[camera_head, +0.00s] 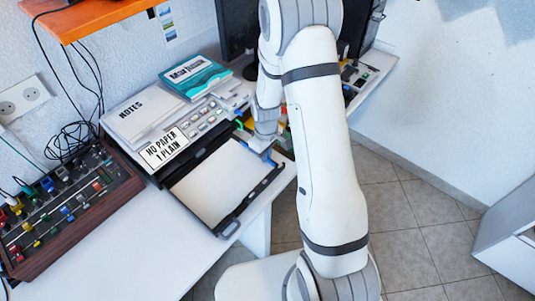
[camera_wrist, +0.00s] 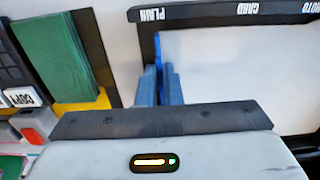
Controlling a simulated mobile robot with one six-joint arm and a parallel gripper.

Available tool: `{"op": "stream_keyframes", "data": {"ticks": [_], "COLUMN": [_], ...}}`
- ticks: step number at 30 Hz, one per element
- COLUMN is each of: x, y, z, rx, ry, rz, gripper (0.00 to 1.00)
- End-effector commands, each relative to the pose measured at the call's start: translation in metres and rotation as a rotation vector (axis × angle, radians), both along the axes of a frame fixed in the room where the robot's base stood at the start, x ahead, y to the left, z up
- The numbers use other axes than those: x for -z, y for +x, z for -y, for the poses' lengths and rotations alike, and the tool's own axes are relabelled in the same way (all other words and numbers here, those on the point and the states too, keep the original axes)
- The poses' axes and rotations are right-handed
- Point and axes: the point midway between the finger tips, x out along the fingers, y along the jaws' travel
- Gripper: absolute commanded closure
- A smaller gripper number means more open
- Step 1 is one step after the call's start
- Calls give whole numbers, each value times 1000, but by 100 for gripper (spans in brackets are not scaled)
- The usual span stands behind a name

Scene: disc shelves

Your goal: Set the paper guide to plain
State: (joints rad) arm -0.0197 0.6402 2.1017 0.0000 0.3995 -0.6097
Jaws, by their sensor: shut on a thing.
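The paper tray (camera_head: 182,197) is pulled out of the printer and holds white paper. In the wrist view, the tray's dark edge (camera_wrist: 205,17) carries the labels PLAIN, CARD and PHOTO, seen upside down. The blue paper guide (camera_wrist: 159,48) stands right by the PLAIN label, away from CARD and PHOTO. My gripper (camera_wrist: 159,72) has its blue fingers shut on the guide. In the head view my gripper (camera_head: 264,150) is at the tray's far right side, and my arm partly hides it. The printer's sign (camera_head: 164,147) reads NO PAPER 1 PLAIN.
A NOTES pad (camera_head: 140,113) and a teal box (camera_head: 196,77) lie on the printer. A control panel with knobs (camera_head: 65,215) is at left. In the wrist view, a green block (camera_wrist: 50,55) and a COPY button (camera_wrist: 20,97) are at left. The front desk is clear.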

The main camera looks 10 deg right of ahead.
Motion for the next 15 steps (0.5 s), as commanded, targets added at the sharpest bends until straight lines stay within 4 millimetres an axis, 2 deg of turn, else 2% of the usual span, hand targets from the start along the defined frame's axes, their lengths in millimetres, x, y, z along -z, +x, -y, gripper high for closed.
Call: {"op": "stream_keyframes", "data": {"ticks": [5, 6, 13, 15], "x": [0, 0, 0, 0], "y": [0, 0, 0, 0], "z": [1, 1, 1, 1], "rx": [1, 1, 1, 1], "ry": [0, 0, 0, 0], "rz": [0, 0, 0, 0], "gripper": [100, 92, 73, 72]}}
